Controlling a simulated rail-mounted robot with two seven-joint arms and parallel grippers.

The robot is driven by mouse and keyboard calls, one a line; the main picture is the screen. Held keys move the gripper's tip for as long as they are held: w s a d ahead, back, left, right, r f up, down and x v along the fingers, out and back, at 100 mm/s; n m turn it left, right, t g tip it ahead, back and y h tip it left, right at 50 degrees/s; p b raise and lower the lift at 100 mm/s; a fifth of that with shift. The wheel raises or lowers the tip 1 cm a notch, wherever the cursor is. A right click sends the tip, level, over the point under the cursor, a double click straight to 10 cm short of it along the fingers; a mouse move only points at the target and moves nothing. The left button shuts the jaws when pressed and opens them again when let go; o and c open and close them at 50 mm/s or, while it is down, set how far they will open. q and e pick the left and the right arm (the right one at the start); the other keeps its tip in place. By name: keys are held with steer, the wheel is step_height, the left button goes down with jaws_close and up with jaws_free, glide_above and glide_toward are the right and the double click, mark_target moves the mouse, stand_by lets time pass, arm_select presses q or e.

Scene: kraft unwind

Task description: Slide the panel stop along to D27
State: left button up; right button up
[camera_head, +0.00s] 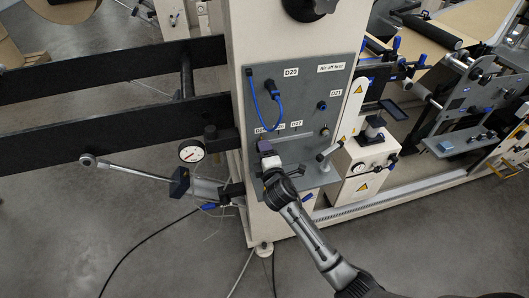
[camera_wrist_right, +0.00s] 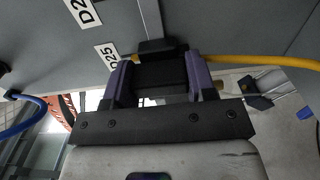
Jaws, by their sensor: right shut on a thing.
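My right gripper (camera_head: 265,148) is at the lower left of this panel, left of and below D27. In the right wrist view its two purple fingers (camera_wrist_right: 160,80) are shut on the panel stop (camera_wrist_right: 157,48), a dark block whose lower part sits between them. A label that reads like D25 (camera_wrist_right: 107,54) is just left of the stop. The gripper and arm hide part of the stop in the head view. My left gripper is not in view.
A blue hose (camera_head: 263,110) loops over the panel at left of centre. A yellow hose (camera_wrist_right: 250,62) runs close to the fingers in the right wrist view. A round gauge (camera_head: 191,151) stands left of the panel, and a knob (camera_head: 325,131) is to the right.

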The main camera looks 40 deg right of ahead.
mark_target(295, 136)
steer(key=c, duration=0.6)
steer(key=d+p, duration=0.1)
steer(key=s+d+p, duration=0.1)
steer(key=d, duration=0.1)
steer(key=s+d+p, duration=0.1)
steer(key=shift+d+r, duration=0.25)
steer(key=s+d, duration=0.1)
steer(key=d, duration=0.1)
steer(key=d+p, duration=0.1)
steer(key=s+d, duration=0.1)
steer(key=d, duration=0.1)
steer(key=shift+s+d+f, duration=0.15)
steer(key=shift+s+d, duration=0.15)
steer(key=shift+s+d+f+p, duration=0.1)
steer(key=shift+s+d+p, duration=0.15)
steer(key=shift+d, duration=0.2)
steer(key=o, duration=1.3)
steer(key=shift+w, duration=0.1)
steer(key=shift+c, duration=0.2)
steer(key=shift+a, duration=0.1)
